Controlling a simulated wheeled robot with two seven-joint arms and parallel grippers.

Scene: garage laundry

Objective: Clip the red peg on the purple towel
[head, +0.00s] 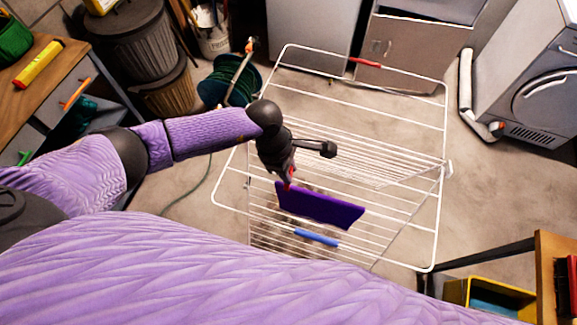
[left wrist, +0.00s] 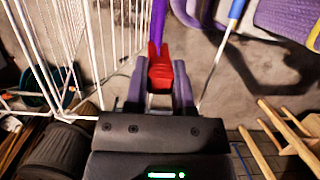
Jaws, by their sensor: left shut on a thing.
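The purple towel (head: 318,206) hangs over the near bars of the white drying rack (head: 433,235). My left gripper (head: 289,178) is above the towel's left end, pointing down, and is shut on the red peg (head: 289,174). In the left wrist view, the red peg (left wrist: 160,72) sits between the two fingers (left wrist: 160,92). The towel (left wrist: 158,22) shows there edge-on as a narrow strip meeting the peg's far end. I cannot tell whether the peg's jaws are around the towel edge or only touching it. My right gripper is not in view.
The rack has a blue sleeve (head: 317,238) near the towel and a red one (head: 366,63) on its far bar. A green hose reel (head: 230,82) and bins (head: 128,38) stand at the back left. A yellow crate (head: 490,298) is at the lower right.

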